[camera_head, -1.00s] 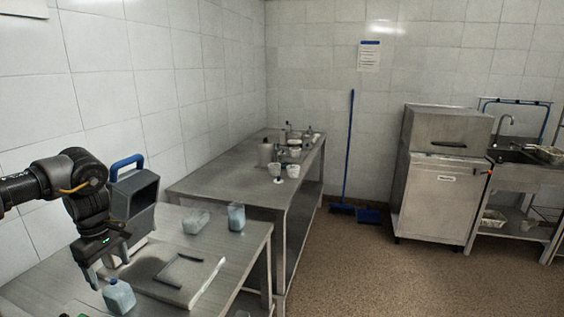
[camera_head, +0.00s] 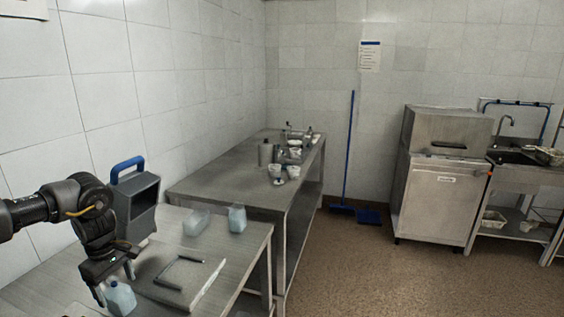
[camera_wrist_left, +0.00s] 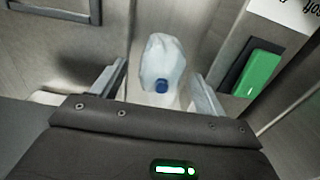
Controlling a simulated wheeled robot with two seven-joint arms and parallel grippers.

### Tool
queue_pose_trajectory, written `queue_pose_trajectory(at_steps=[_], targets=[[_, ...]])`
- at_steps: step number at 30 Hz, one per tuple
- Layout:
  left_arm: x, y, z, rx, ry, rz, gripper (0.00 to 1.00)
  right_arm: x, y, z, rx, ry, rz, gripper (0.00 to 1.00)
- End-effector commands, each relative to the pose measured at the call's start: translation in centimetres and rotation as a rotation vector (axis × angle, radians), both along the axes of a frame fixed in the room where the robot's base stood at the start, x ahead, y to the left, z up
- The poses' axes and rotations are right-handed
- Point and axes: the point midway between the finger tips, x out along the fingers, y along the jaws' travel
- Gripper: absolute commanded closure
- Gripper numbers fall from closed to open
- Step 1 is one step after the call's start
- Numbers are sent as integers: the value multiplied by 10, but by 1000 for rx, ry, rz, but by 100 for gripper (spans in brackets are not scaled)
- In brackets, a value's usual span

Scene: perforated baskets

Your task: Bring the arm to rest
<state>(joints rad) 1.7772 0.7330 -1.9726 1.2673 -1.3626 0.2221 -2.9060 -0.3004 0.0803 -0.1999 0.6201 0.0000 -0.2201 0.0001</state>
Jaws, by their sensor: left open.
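My left gripper (camera_head: 115,284) is open over the near table, at the lower left of the head view. A translucent pale jug with a blue cap (camera_head: 120,299) stands on the table right by its fingers. In the left wrist view the jug (camera_wrist_left: 162,62) shows between and beyond the two spread fingers (camera_wrist_left: 155,90), with its cap toward the gripper. Whether a finger touches the jug cannot be told. My right gripper is not in view.
A grey boxy device with a blue handle (camera_head: 134,201) stands behind the gripper. A flat plate with a dark bar (camera_head: 178,273), a clear container (camera_head: 196,222) and a bluish cup (camera_head: 237,218) are to the right.

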Motion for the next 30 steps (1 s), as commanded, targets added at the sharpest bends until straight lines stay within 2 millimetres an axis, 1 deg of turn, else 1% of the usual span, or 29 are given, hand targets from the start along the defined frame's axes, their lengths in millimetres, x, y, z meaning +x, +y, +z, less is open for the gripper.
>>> queue_pose_trajectory(at_steps=[1,4,7,9,10,12,20,30], targets=[[1,0,9,-1,-2,0,27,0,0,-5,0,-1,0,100],[1,0,31,0,-3,-1,27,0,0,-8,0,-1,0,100],[1,0,54,0,-2,-2,27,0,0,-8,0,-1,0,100],[1,0,71,2,-3,-3,27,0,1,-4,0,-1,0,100],[0,-3,74,1,1,-10,27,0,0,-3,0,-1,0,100],[0,-21,71,0,4,-59,27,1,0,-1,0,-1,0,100],[-5,-77,71,0,4,-215,27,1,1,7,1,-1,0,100],[-21,-147,71,-1,3,-421,27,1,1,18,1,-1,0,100]])
